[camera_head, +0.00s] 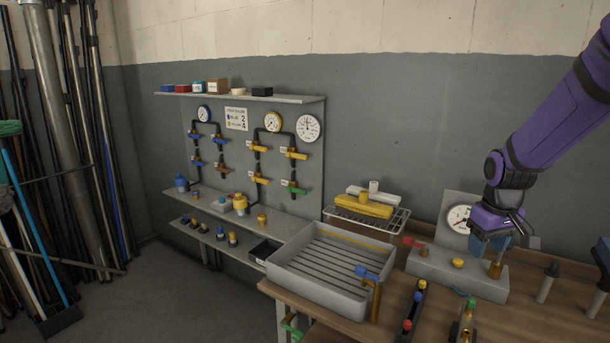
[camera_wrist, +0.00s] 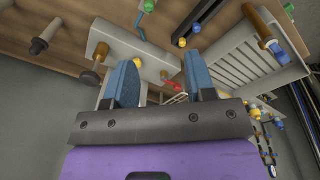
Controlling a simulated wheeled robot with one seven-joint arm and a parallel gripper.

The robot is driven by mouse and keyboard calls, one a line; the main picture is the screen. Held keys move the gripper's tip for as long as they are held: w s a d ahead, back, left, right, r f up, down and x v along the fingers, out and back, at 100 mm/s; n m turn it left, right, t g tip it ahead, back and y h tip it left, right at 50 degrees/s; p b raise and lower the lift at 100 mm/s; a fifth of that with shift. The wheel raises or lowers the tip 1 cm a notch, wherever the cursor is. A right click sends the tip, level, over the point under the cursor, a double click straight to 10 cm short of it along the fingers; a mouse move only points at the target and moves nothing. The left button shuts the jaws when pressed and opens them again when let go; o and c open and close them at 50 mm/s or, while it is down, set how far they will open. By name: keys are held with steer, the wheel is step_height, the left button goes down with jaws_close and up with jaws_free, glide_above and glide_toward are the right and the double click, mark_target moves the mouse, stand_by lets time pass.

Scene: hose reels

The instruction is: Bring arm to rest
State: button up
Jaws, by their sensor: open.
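My purple arm reaches in from the upper right in the head view. My gripper (camera_head: 490,244) hangs over the grey test block (camera_head: 440,270) on the wooden bench. In the wrist view my gripper (camera_wrist: 162,72) shows two blue fingers spread apart with nothing between them. The grey block (camera_wrist: 140,52) lies beyond the fingertips there. A brass fitting (camera_head: 496,270) stands on the block just below the gripper in the head view. It also shows in the wrist view (camera_wrist: 101,51), left of the fingers.
A grey ribbed tray (camera_head: 284,283) sits on the bench's left end, with a blue-handled tap (camera_head: 368,273) at its front. Behind it is a wire rack (camera_head: 392,222). Dark-handled tools (camera_head: 546,283) stand at the right. A valve panel (camera_head: 225,165) is on the wall.

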steer(key=s+a+r+t, duration=0.2)
steer(key=s+a+r, duration=0.4)
steer(key=s+r, duration=0.5)
steer(key=s+a+r+m+t, duration=0.1)
steer(key=s+a+r, duration=0.1)
steer(key=s, duration=0.4)
steer(key=s+a+r+t, duration=0.1)
steer(key=s+a+r, duration=0.1)
steer(key=s+r, duration=0.2)
steer(key=s, duration=0.2)
steer(key=shift+s+m, duration=0.4)
